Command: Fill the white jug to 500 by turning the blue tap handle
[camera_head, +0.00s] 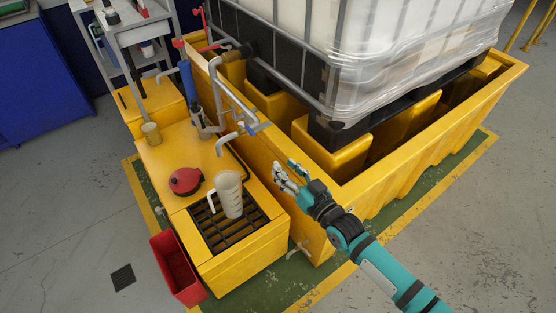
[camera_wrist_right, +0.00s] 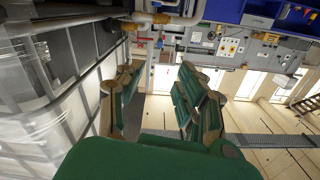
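The white jug (camera_head: 230,196) is translucent, with its handle to the left. It stands upright on the dark grate (camera_head: 205,228) of the yellow tray, just below the curved spout (camera_head: 224,146) in the head view. Its level and markings are too small to read. The small blue tap handle (camera_head: 251,129) sits on the grey pipe by the spout. My right gripper (camera_head: 290,174) is open and empty, to the right of the jug and below the handle in the picture, apart from both. Its spread fingers also show in the right wrist view (camera_wrist_right: 158,105). My left gripper is not in view.
A large caged white tank (camera_head: 350,40) stands in a yellow bund (camera_head: 400,185) behind my right gripper. A red round lid-like object (camera_head: 186,181) and a small tan cup (camera_head: 151,133) sit on the yellow top. A red bin (camera_head: 178,268) stands at the front left.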

